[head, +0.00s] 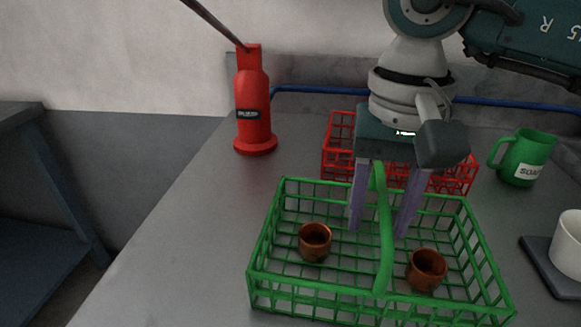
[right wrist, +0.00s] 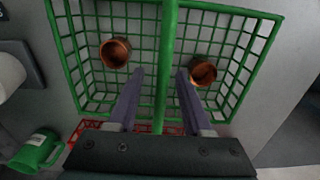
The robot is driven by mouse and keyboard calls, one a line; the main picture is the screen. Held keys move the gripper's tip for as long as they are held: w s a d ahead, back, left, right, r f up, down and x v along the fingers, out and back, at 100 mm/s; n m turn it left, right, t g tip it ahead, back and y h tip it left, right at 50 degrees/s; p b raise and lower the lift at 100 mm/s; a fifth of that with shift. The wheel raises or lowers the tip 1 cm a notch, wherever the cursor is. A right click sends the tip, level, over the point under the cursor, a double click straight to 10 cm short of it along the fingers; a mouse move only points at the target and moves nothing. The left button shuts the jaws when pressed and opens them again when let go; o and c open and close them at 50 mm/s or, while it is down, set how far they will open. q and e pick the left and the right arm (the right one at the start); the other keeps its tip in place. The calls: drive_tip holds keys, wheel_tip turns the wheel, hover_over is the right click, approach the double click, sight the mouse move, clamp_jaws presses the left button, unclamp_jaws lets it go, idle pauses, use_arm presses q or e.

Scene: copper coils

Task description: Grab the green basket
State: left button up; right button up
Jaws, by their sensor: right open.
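The green basket (head: 262,245) stands on the grey table in the head view, with a curved green handle (head: 385,240) arching over its middle. Two copper coils lie inside it, one at the left (head: 314,241) and one at the right (head: 427,268). My right gripper (head: 378,228) points down over the basket, open, with its two purple fingers on either side of the handle. The right wrist view also shows the handle (right wrist: 165,70) running between the open fingers (right wrist: 160,75); I cannot tell whether they touch it. My left gripper is not in view.
A red basket (head: 338,135) stands just behind the green one. A red bottle jack (head: 253,100) with a long lever is at the back left. A green mug (head: 522,158) and a white cup (head: 569,245) on a dark pad (head: 540,262) are at the right. The table's left part is clear.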

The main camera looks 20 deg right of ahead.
drive_tip(key=shift+f, duration=0.6)
clamp_jaws()
drive_tip(key=shift+r, duration=0.1)
idle(0.9)
